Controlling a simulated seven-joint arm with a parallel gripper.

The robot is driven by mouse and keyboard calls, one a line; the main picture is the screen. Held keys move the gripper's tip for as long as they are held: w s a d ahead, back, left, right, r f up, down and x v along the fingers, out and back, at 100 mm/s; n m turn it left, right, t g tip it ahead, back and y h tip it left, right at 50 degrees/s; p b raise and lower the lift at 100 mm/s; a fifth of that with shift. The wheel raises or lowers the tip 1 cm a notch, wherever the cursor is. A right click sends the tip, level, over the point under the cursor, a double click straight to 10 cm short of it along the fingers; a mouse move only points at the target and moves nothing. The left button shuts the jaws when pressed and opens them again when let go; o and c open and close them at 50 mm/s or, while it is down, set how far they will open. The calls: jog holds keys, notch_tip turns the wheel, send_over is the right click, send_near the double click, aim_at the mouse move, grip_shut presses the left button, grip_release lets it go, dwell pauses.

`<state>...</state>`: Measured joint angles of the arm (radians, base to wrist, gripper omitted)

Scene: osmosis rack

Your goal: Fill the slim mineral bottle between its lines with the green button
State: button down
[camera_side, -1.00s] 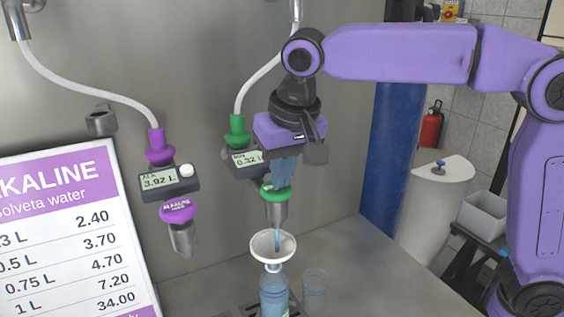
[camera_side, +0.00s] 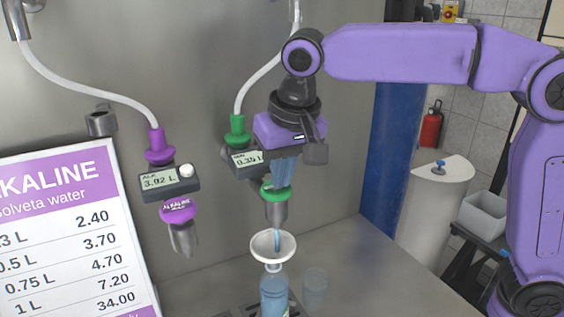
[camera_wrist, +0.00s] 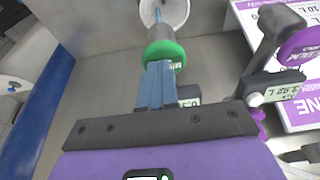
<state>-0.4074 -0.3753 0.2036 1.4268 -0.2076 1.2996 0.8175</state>
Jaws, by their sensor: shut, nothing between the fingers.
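The slim bottle (camera_side: 273,297) stands under the green dispenser, cut off by the lower picture edge. A white funnel (camera_side: 259,247) sits in its top, and a stream of water (camera_side: 277,242) runs from the green nozzle (camera_side: 277,212) into it. The bottle's fill lines cannot be made out. The green dispenser's display (camera_side: 247,158) reads about 0.35 L. My gripper (camera_side: 277,186) is shut and empty, its blue fingers at the front of the green dispenser, hiding its button. In the wrist view the fingertips (camera_wrist: 159,66) meet the green collar (camera_wrist: 166,51).
The purple alkaline dispenser (camera_side: 169,182) hangs at left with 3.92 L on its display. A price board (camera_side: 78,235) stands at far left. A clear glass (camera_side: 314,287) stands right of the bottle. The steel counter is bare further right.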

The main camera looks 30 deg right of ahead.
jog(key=shift+s+f, duration=0.1)
jog(key=shift+f, duration=0.2)
dwell(0.6)
jog(key=w+v, duration=0.1)
jog(key=v, duration=1.3)
jog(key=shift+w+r, duration=0.2)
jog(key=shift+r, duration=0.2)
jog(key=shift+f, duration=0.1)
dwell(1.0)
jog(key=s+d+f+n+g, duration=0.1)
jog(key=s+d+f+n, duration=0.5)
jog(key=s+d+f, duration=0.6)
jog(key=s+d+f+n+g, duration=0.2)
jog(key=s+d+f+n, duration=0.4)
jog(key=s+d+f, duration=0.6)
notch_tip(320, 180, down, 4)
jog(key=shift+d+f+n, duration=0.15)
jog(key=shift+d+n, duration=0.15)
jog(key=shift+d, duration=0.2)
